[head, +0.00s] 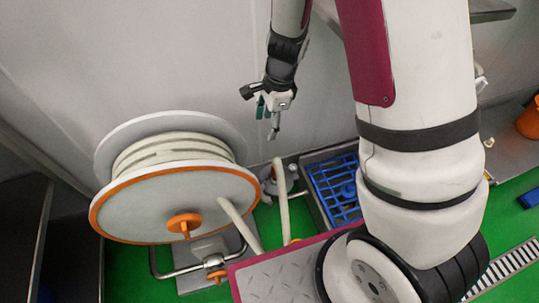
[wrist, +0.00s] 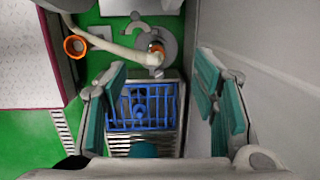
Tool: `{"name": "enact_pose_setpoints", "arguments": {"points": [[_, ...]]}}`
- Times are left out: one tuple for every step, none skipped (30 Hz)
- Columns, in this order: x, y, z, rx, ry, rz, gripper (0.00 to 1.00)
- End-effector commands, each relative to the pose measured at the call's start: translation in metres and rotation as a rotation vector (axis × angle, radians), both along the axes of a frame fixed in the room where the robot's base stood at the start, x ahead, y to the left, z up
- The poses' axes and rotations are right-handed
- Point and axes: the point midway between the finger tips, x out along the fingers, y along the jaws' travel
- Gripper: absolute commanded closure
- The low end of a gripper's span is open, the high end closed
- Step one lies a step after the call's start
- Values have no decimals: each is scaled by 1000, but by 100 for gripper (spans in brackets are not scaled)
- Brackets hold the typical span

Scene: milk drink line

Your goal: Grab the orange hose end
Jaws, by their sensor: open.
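The orange hose end (wrist: 75,46) shows in the wrist view as an open ring at upper left, near the corner of my base. In the head view an orange piece (head: 293,241) at the low end of a cream hose (head: 283,200) seems to be the same end, partly hidden by my base. My gripper (head: 268,112) hangs by the wall above the floor, apart from the hose. In the wrist view my gripper's (wrist: 163,105) teal-padded fingers are spread wide with nothing between them. The hose end lies outside the fingers, beyond the left one.
A large hose reel (head: 150,205) with an orange rim stands at left. A floor fitting (wrist: 157,50) joins the hose's other visible end. A blue crate (wrist: 140,122) lies below my gripper. The grey wall (wrist: 265,50) is close on the right in the wrist view.

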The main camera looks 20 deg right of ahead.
Motion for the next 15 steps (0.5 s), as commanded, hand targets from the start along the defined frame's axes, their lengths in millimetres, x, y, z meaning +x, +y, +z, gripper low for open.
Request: {"name": "enact_pose_setpoints", "arguments": {"points": [[4, -5, -40, -23, 30, -63, 46], [5, -8, -56, -35, 41, -102, 46], [6, -13, -75, -53, 54, -151, 46], [7, -15, -88, -63, 62, -184, 46], [8, -18, -100, -75, 69, -212, 46], [8, -22, -115, -90, 76, -249, 46], [8, -25, -123, -99, 82, -271, 46], [8, -27, -131, -109, 85, -293, 46], [8, -30, -139, -119, 87, -314, 46], [8, -31, -143, -124, 89, -327, 46], [8, -32, -147, -128, 90, -337, 46], [7, -33, -151, -132, 93, -346, 46], [7, -34, -154, -134, 93, -350, 46], [7, -34, -157, -135, 93, -354, 46], [7, -35, -162, -136, 94, -357, 46]]}}
